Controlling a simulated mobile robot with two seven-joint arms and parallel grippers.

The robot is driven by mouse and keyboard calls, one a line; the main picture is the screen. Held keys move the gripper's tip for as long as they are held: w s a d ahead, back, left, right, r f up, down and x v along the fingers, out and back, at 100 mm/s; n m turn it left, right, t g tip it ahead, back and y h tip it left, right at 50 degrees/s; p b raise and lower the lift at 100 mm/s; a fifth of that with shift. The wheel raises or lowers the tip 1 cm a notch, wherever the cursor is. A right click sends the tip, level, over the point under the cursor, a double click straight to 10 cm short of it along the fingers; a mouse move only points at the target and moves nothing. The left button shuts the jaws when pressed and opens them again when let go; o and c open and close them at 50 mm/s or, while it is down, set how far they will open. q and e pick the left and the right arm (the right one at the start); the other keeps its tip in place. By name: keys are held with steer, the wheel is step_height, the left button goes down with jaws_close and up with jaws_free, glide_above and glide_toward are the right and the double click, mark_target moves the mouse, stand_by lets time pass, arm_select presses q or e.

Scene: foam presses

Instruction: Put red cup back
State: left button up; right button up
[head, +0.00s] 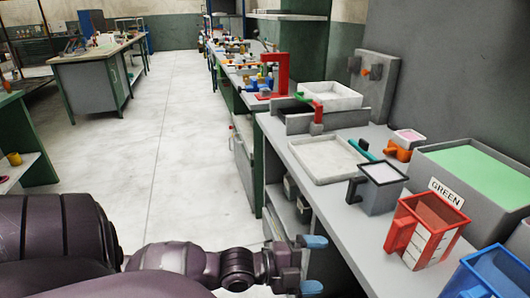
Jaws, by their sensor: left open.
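The red cup (432,228) stands upright on the grey bench (358,223) at the right of the head view. It has red edges, pale marked side panels, a reddish inside and a red handle facing left. My left gripper (312,265) is at the bottom centre, beside the bench's front edge and to the left of the cup, apart from it. Its two blue fingertips are spread and nothing is between them. My right gripper does not show.
A grey cup (377,196) stands behind the red cup, and a blue cup (490,274) is in front, cut off by the frame. A grey bin (445,180) labelled GREEN holds green material. A shallow tray (327,176) lies farther back. The floor (185,150) on the left is clear.

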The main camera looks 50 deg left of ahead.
arm_select(q)
steer(key=s+f+n+g+y, duration=0.4)
steer(key=s+f+n+y, duration=0.3)
steer(key=s+f+n, duration=0.7)
step_height(320, 180, down, 3)
steer(key=n, duration=0.3)
steer(key=shift+s+d+n+y, duration=0.25)
steer(key=shift+d+n+y, duration=0.05)
steer(key=shift+d+y, duration=0.1)
